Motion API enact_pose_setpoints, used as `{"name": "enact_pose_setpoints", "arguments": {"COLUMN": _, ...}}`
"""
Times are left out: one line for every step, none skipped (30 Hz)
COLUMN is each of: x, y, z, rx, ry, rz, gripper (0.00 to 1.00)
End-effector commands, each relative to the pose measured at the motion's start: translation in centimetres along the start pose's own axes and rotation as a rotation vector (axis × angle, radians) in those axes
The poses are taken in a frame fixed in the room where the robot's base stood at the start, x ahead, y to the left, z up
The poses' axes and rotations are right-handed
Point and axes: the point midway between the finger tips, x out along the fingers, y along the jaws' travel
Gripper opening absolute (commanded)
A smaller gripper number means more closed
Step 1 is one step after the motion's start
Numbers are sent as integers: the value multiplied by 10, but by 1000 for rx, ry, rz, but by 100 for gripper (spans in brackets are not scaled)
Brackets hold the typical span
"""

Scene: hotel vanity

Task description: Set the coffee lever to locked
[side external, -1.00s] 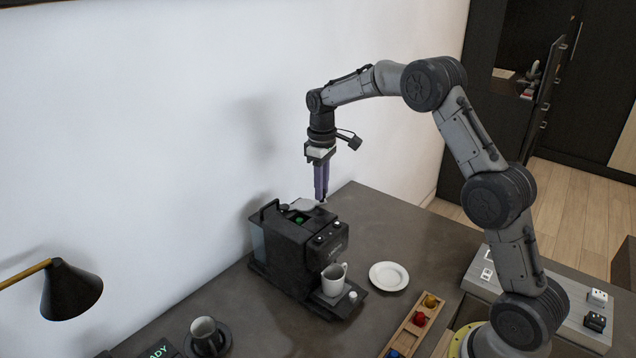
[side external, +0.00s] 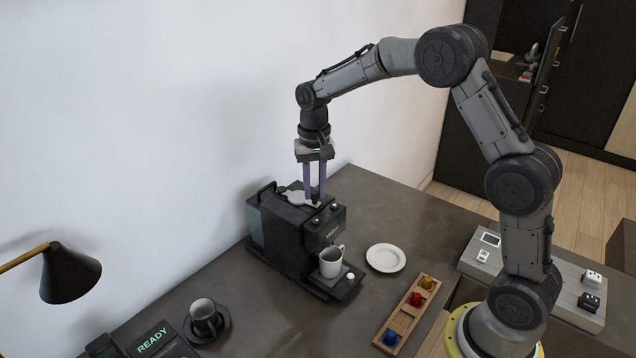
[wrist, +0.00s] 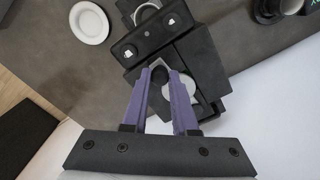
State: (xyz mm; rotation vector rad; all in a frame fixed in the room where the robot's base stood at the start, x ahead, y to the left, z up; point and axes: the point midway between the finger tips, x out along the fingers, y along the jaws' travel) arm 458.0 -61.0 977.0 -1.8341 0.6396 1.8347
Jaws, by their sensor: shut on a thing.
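The black coffee machine (side external: 285,238) stands on the counter near the wall. Its grey lever (side external: 296,198) lies low across the top, pointing toward the machine's front; in the wrist view its pale plate (wrist: 186,88) shows partly behind the fingers. My gripper (side external: 314,203) reaches down from above, with its purple fingers on either side of the lever's front end. In the wrist view my gripper (wrist: 160,72) is shut on the dark lever end, which is partly hidden between the fingers. I cannot tell whether the lever is latched.
A white cup (side external: 331,262) stands under the spout. A white plate (side external: 385,257) and a wooden capsule tray (side external: 406,312) are to its right. A dark cup (side external: 204,315), a READY display (side external: 153,340) and a lamp (side external: 70,273) are left. Counter behind the plate is clear.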

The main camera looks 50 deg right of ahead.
Motion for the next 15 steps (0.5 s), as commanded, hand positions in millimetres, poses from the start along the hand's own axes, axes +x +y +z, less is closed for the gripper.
{"name": "enact_pose_setpoints", "arguments": {"x": -2, "y": -2, "z": 2, "rx": 22, "ry": 3, "rz": -1, "gripper": 0}}
{"name": "enact_pose_setpoints", "arguments": {"x": -2, "y": -3, "z": 2, "rx": 37, "ry": 3, "rz": -1, "gripper": 0}}
{"name": "enact_pose_setpoints", "arguments": {"x": -2, "y": -4, "z": 4, "rx": 54, "ry": 3, "rz": -1, "gripper": 0}}
{"name": "enact_pose_setpoints", "arguments": {"x": -2, "y": -5, "z": 4, "rx": 65, "ry": 3, "rz": -1, "gripper": 0}}
{"name": "enact_pose_setpoints", "arguments": {"x": -2, "y": -6, "z": 5, "rx": 75, "ry": 2, "rz": -1, "gripper": 0}}
{"name": "enact_pose_setpoints", "arguments": {"x": -2, "y": -7, "z": 6, "rx": 88, "ry": 3, "rz": -1, "gripper": 0}}
{"name": "enact_pose_setpoints", "arguments": {"x": -2, "y": -7, "z": 6, "rx": 95, "ry": 3, "rz": -1, "gripper": 0}}
{"name": "enact_pose_setpoints", "arguments": {"x": -2, "y": -8, "z": 6, "rx": 103, "ry": 3, "rz": -1, "gripper": 0}}
{"name": "enact_pose_setpoints", "arguments": {"x": -2, "y": -8, "z": 7, "rx": 111, "ry": 3, "rz": -1, "gripper": 0}}
{"name": "enact_pose_setpoints", "arguments": {"x": -2, "y": -9, "z": 7, "rx": 116, "ry": 3, "rz": -2, "gripper": 0}}
{"name": "enact_pose_setpoints", "arguments": {"x": -2, "y": -9, "z": 7, "rx": 120, "ry": 3, "rz": -2, "gripper": 0}}
{"name": "enact_pose_setpoints", "arguments": {"x": -2, "y": -9, "z": 8, "rx": 124, "ry": 3, "rz": -2, "gripper": 0}}
{"name": "enact_pose_setpoints", "arguments": {"x": -2, "y": -10, "z": 8, "rx": 127, "ry": 3, "rz": -2, "gripper": 0}}
{"name": "enact_pose_setpoints", "arguments": {"x": -2, "y": -10, "z": 8, "rx": 129, "ry": 3, "rz": -2, "gripper": 0}}
{"name": "enact_pose_setpoints", "arguments": {"x": -2, "y": -10, "z": 8, "rx": 131, "ry": 3, "rz": -2, "gripper": 0}}
